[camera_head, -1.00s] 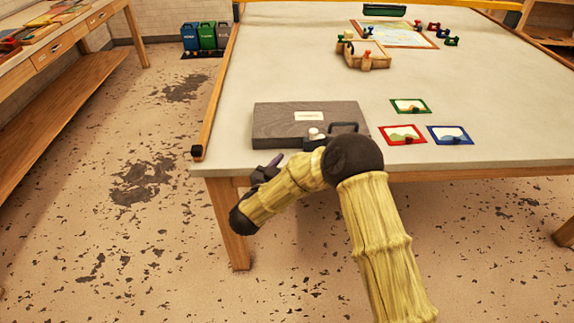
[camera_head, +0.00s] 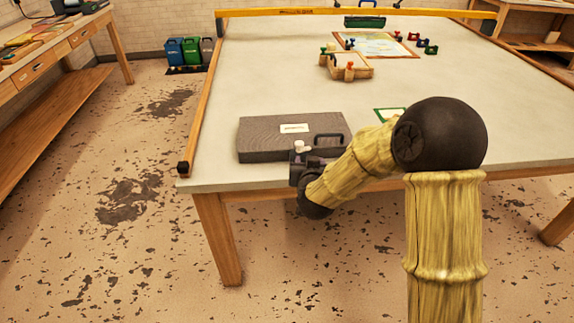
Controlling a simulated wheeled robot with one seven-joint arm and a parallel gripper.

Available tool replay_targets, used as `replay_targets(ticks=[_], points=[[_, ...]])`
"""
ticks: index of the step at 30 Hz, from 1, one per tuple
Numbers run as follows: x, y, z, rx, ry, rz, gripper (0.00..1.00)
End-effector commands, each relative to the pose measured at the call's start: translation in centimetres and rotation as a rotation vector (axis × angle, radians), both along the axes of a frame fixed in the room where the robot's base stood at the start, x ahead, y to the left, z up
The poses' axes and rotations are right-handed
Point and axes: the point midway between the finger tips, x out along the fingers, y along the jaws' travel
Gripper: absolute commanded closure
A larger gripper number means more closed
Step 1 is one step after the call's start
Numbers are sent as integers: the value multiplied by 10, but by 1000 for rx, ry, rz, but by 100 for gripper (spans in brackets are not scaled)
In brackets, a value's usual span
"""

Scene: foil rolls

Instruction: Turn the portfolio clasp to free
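The portfolio (camera_head: 265,138) is a flat dark grey case with a white label (camera_head: 294,128). It lies near the front left corner of the table, with a dark handle (camera_head: 333,142) at its front right. A small white knob (camera_head: 301,147), which looks like the clasp, shows at the front edge of the case. My gripper (camera_head: 300,163) is at that front edge, just below the knob. Its fingers are small and dark against the case, so I cannot tell whether they are open or touch the clasp.
The table (camera_head: 270,80) has much bare top behind the case. A green-framed card (camera_head: 388,114) lies right of the case, partly hidden by my arm. A wooden tray (camera_head: 345,68) with coloured pegs stands farther back. A wooden rail (camera_head: 197,120) runs along the left edge.

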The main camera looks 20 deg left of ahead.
Motion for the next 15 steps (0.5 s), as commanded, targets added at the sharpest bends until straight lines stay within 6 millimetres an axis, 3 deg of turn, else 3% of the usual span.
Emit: replay_targets(ticks=[5, 8, 11, 15], points=[[-22, -71, 1, -66, 198, 27, 53], [-46, -114, -3, -102, 330, 17, 53], [-78, -159, -7, -134, 472, -18, 53], [-136, -222, -12, -167, 679, -92, 53]])
